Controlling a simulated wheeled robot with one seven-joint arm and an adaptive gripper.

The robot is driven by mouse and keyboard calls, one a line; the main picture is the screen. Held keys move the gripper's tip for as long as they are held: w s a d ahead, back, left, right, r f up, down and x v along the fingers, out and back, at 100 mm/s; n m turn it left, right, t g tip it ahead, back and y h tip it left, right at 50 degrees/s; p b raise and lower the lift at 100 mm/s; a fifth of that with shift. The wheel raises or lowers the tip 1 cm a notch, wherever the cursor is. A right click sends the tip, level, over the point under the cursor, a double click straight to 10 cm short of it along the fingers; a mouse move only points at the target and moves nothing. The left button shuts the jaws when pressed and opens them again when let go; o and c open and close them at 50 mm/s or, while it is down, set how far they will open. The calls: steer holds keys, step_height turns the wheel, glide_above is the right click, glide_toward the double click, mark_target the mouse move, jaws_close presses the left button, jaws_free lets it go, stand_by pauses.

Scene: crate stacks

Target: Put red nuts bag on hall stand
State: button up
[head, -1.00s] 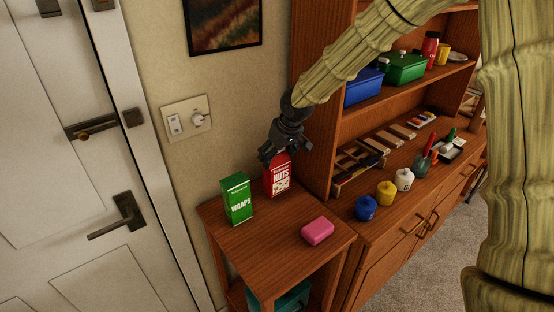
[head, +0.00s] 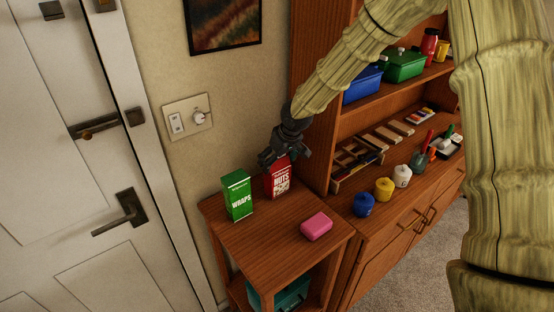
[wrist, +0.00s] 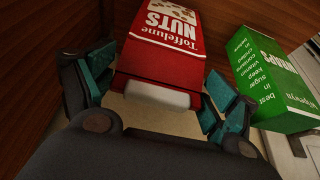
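The red nuts bag (head: 278,182) stands upright on the top of the wooden hall stand (head: 262,245), near the wall and beside the shelf unit. My gripper (head: 282,160) is at the top of the bag. In the wrist view the bag (wrist: 165,55) sits between the two spread fingers of my gripper (wrist: 160,90). The fingers look open, with teal pads beside the bag's sides; whether one touches it is hard to tell.
A green wraps box (head: 238,196) stands left of the bag, close to it. A pink block (head: 316,227) lies near the stand's right edge. A teal bin (head: 282,297) is on the lower shelf. The shelf unit's side panel (head: 312,100) rises close to my gripper's right.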

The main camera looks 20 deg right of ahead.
steer(key=shift+r, duration=0.15)
steer(key=b+v, duration=0.3)
steer(key=v, duration=0.9)
stand_by(0.4)
